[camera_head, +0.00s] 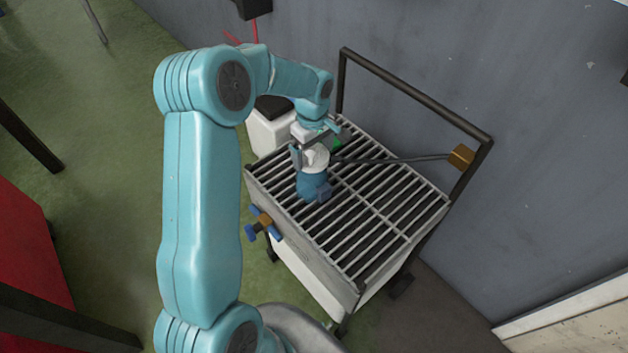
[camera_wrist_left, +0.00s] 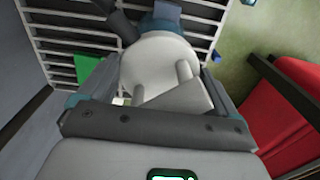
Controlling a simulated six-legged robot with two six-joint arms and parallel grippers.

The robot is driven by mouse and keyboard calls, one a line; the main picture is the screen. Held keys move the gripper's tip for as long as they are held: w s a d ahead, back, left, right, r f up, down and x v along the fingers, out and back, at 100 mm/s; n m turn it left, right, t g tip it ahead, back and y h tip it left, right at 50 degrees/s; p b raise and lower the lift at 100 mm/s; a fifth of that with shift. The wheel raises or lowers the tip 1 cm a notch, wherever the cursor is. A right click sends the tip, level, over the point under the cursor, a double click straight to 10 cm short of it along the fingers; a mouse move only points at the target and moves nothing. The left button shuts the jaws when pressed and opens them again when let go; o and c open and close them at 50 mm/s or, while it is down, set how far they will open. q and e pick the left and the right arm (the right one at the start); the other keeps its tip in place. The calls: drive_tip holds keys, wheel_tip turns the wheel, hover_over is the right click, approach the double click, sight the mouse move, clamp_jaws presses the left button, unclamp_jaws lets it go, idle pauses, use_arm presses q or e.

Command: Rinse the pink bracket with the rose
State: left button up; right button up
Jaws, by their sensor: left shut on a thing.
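My left gripper (camera_head: 313,150) is shut on the rose, above the slatted top of a cart. The rose has a white body and a blue head (camera_head: 312,186) that points down at the slats. In the left wrist view its white round body (camera_wrist_left: 150,66) sits between the fingers, and its blue part (camera_wrist_left: 163,14) shows at the top edge. A dark hose (camera_head: 395,160) runs from it to a brass block on the cart's rail. I cannot see a pink bracket in either view. My right gripper is not in view.
The slatted cart top (camera_head: 385,225) is bare to the right of the rose. A small green thing (camera_head: 336,143) lies behind the gripper. A blue-handled brass tap (camera_head: 262,224) sits on the cart's left side. A white container (camera_head: 268,132) stands behind; a dark rail (camera_head: 415,92) rises before the wall.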

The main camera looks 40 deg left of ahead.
sight(323, 164)
use_arm(q)
drive_tip(key=shift+w+a, duration=0.1)
drive_tip(key=shift+a, duration=1)
drive_tip(key=shift+d, duration=0.1)
drive_tip(key=shift+s+d+b, duration=0.15)
drive_tip(key=shift+d+b, duration=0.35)
drive_tip(key=shift+d, duration=0.95)
drive_tip(key=shift+s+d+b, duration=0.1)
drive_tip(key=shift+d+b, duration=0.35)
drive_tip(key=shift+d, duration=0.95)
drive_tip(key=shift+w+a+p, duration=0.15)
drive_tip(key=shift+a+p, duration=0.15)
drive_tip(key=shift+a, duration=1.2)
drive_tip(key=shift+w+a+p, duration=0.1)
drive_tip(key=shift+a+p, duration=0.2)
drive_tip(key=shift+a, duration=1.15)
drive_tip(key=shift+s+d+b, duration=0.1)
drive_tip(key=shift+d+b, duration=0.5)
drive_tip(key=shift+d, duration=0.85)
